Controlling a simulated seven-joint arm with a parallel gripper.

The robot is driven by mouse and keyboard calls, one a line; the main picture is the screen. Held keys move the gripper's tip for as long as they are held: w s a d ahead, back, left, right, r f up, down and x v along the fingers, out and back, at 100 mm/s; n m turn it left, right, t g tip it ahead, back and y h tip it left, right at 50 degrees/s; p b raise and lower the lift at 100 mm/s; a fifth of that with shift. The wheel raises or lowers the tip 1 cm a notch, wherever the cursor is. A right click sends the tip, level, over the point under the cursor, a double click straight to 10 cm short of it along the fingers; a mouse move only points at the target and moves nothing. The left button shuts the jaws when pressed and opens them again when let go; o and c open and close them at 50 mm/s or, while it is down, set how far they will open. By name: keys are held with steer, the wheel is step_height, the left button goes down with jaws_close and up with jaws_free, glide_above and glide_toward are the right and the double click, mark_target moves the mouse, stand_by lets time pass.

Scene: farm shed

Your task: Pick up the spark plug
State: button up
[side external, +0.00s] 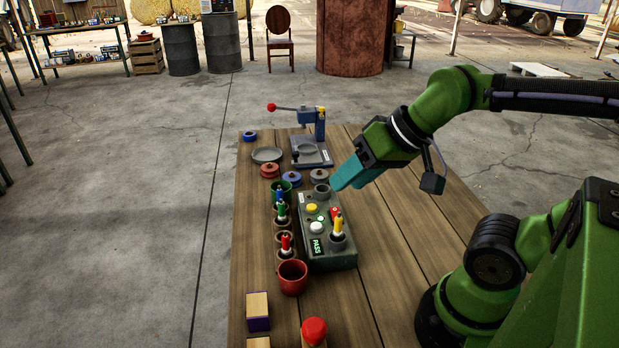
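Several spark-plug-like pieces stand upright on the wooden table. A yellow one (338,226) stands in a dark socket on the grey tester box (335,262), whose small display reads PASS. A blue one (280,196), a green one (282,213) and a red one (286,243) stand in a row of round holders left of the box. My gripper (342,184) has teal fingers and hangs above the far end of the box, up and away from the yellow piece. Its fingers overlap from this side, so the gap between them is hidden. I see nothing held below the fingertips.
A lever press (312,150) and a grey dish (267,155) are at the far end. The table right of the box is clear.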

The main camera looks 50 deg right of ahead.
steer(key=shift+o, duration=0.3)
steer(key=n+g+h, duration=0.2)
steer(key=n+g, duration=0.3)
steer(key=g, duration=0.2)
glide_toward(339, 213)
step_height(339, 213, down, 12)
steer(key=shift+w+f, duration=0.1)
jaws_close()
stand_by(0.5)
